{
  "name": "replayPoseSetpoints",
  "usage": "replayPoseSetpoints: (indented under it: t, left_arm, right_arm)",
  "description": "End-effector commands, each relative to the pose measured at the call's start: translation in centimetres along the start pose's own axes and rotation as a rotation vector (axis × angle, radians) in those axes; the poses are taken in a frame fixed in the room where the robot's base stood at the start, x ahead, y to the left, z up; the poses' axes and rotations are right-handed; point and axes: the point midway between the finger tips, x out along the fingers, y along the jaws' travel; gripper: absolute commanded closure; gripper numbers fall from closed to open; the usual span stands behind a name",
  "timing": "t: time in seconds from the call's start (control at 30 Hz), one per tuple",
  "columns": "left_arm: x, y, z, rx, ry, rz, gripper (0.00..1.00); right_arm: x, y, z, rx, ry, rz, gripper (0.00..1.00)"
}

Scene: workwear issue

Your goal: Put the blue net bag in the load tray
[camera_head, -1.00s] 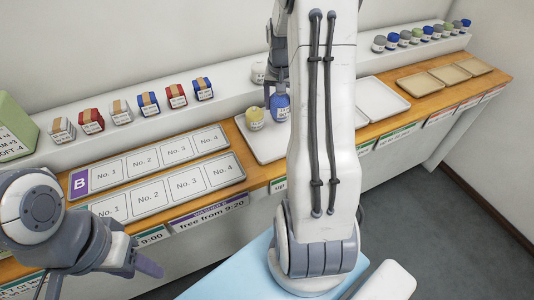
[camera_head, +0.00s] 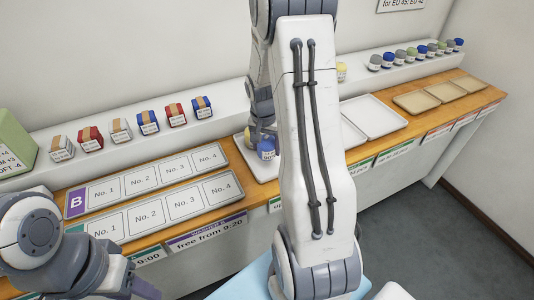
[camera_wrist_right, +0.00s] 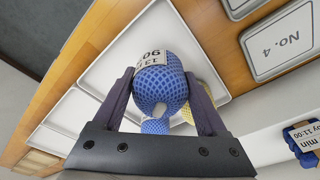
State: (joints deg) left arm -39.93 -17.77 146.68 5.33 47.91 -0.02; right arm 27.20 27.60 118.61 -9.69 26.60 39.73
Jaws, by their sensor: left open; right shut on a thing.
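A blue net bag (camera_head: 267,149) with a white label is held in my right gripper (camera_head: 262,132), low over or on a white tray (camera_head: 262,172); I cannot tell whether it touches. In the right wrist view the bag (camera_wrist_right: 159,84) sits between the two fingers of my right gripper (camera_wrist_right: 160,95). Another blue net piece (camera_wrist_right: 155,126) and a yellow net bag (camera_wrist_right: 187,116) show behind it, partly hidden. The white tray (camera_wrist_right: 110,65) lies beneath. My left gripper (camera_head: 140,287) is open and empty at the lower left, apart from the counter.
Numbered panels (camera_head: 165,178) lie left of the tray. Small coloured boxes (camera_head: 148,122) stand on the back ledge. Another white tray (camera_head: 372,117) and tan trays (camera_head: 440,94) are to the right, with several small bags (camera_head: 410,53) behind. My right arm hides the middle.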

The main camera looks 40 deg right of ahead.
Motion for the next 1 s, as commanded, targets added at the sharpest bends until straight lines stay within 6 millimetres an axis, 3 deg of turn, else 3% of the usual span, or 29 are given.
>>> replayPoseSetpoints:
  t: [0.23, 0.63, 0.67, 0.7, 0.73, 1.0]
  left_arm:
    - [-0.5, 0.0, 0.0, 0.000, 0.000, 0.000, 0.50]
    - [-0.1, 0.0, 0.0, 0.000, 0.000, 0.000, 0.50]
    - [-0.1, 0.0, 0.0, 0.000, 0.000, 0.000, 0.50]
    - [-0.2, 0.0, 0.0, 0.000, 0.000, 0.000, 0.50]
    - [-0.2, 0.0, 0.0, 0.000, 0.000, 0.000, 0.50]
    - [-0.4, 0.0, 0.0, 0.000, 0.000, 0.000, 0.50]
  right_arm:
    - [3.4, 0.1, 0.6, -0.001, -0.004, 0.002, 0.82]
    - [4.1, 0.1, 0.6, -0.001, -0.001, 0.001, 0.82]
    - [4.1, 0.1, 0.6, -0.001, -0.001, 0.001, 0.21]
    - [4.0, 0.1, 0.6, -0.001, -0.001, 0.001, 0.06]
    - [4.0, 0.1, 0.6, -0.001, -0.001, 0.001, 0.00]
    - [3.7, 0.1, 0.6, -0.001, -0.001, 0.001, 0.00]
